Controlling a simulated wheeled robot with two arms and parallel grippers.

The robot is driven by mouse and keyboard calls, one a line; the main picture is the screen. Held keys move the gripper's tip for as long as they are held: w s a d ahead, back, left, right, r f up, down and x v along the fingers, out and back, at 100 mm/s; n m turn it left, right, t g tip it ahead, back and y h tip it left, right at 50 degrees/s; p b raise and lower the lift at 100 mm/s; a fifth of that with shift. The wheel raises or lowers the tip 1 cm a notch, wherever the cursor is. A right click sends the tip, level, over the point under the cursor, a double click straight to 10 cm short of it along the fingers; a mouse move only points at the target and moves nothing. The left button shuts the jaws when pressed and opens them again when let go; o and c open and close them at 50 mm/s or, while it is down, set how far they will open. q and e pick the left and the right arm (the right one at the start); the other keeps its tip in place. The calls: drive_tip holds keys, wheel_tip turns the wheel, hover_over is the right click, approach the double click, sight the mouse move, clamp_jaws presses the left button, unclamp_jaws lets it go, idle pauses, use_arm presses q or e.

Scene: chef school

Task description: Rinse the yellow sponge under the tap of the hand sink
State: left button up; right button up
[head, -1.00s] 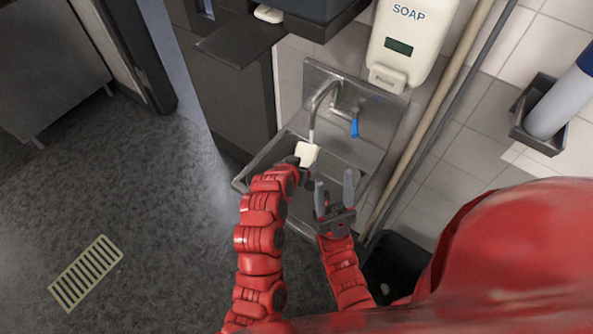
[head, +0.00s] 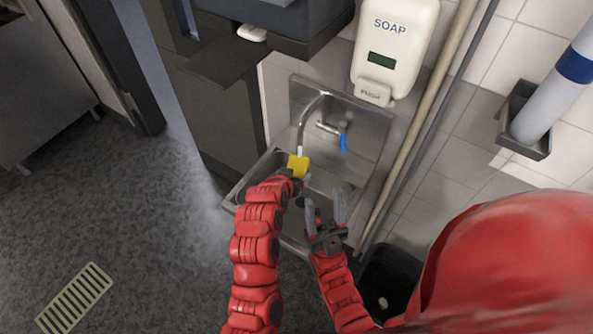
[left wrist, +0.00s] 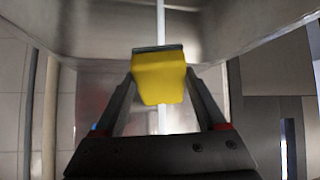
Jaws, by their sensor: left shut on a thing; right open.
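The yellow sponge (head: 298,164) is held by my left gripper (head: 297,174) under the spout of the tap (head: 313,104), above the hand sink's basin (head: 325,184). In the left wrist view the sponge (left wrist: 158,78) sits between the two fingers, with a dark layer along its top edge. A pale vertical line, which looks like running water, shows above and below it there. My right gripper (head: 323,204) is open and empty over the front right part of the sink. The tap has a blue lever (head: 343,142).
A white soap dispenser (head: 394,45) hangs on the wall above the sink. Pipes (head: 420,125) run down the wall to the right. A black bin (head: 386,280) stands below right. A floor grate (head: 74,298) lies on open floor at left.

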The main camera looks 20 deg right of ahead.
use_arm(q)
drive_tip(key=s+a, duration=0.5)
drive_tip(key=shift+s+a+p, duration=0.15)
drive_tip(key=shift+s+p, duration=0.2)
idle(0.9)
drive_tip(key=shift+r, duration=0.1)
idle(0.4)
drive_tip(key=p+v, duration=0.2)
drive_tip(key=v, duration=0.4)
drive_tip(key=shift+a, duration=0.25)
